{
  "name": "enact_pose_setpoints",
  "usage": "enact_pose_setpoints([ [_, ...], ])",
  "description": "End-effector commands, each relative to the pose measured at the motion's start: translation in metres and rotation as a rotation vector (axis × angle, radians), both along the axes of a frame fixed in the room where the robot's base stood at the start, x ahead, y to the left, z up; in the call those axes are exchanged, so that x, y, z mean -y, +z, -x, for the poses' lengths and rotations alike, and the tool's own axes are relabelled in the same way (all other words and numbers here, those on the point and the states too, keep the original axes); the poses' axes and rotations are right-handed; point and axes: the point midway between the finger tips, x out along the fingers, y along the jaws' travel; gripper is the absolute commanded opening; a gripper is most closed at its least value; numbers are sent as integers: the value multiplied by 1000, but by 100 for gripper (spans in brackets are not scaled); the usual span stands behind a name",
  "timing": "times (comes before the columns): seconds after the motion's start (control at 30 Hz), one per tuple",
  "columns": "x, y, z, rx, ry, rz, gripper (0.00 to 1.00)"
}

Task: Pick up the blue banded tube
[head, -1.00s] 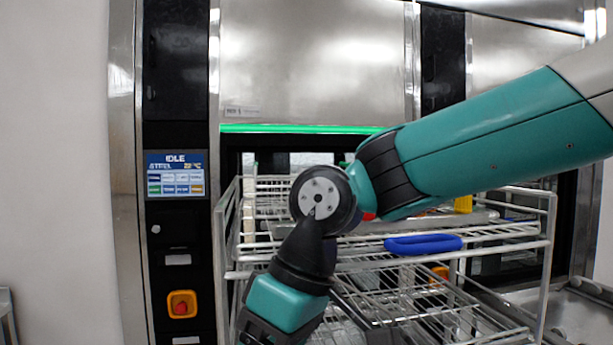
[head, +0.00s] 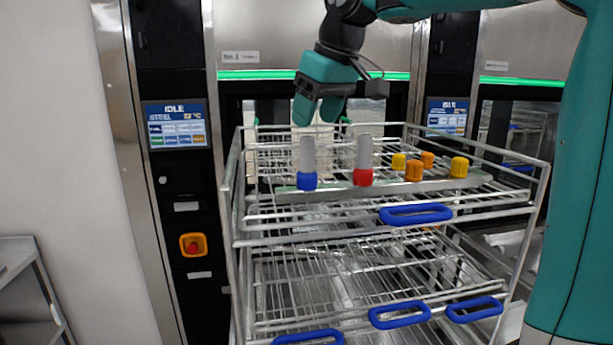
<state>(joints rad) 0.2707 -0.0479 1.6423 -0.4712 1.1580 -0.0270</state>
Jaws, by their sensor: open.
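The blue banded tube (head: 307,163) stands upright on the top level of the wire rack cart, at the front left. Its upper part is grey and its lower end is blue. A similar tube with a red band (head: 363,161) stands just to its right. My gripper (head: 318,112) is open and empty. It points down in the picture above and slightly behind the blue banded tube, apart from it.
The wire rack cart (head: 238,200) has blue handles (head: 416,214) at its front. Several yellow and orange caps (head: 414,170) sit right of the tubes. Washers with screens reading IDLE (head: 177,124) stand behind. A metal shelf (head: 28,290) is at the lower left.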

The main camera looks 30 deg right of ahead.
Motion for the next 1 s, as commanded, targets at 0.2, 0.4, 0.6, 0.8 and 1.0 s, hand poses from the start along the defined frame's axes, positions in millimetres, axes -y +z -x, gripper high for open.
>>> enact_pose_setpoints([
  [0.2, -3, -24, -10, 0, 1, -1, 60],
  [0.4, -6, -41, -14, -4, 3, 0, 60],
  [0.6, -9, -68, -23, -3, 2, -1, 60],
  [0.8, -9, -76, -25, 1, 1, 1, 60],
  [1.0, -9, -75, -25, 1, 1, 1, 39],
])
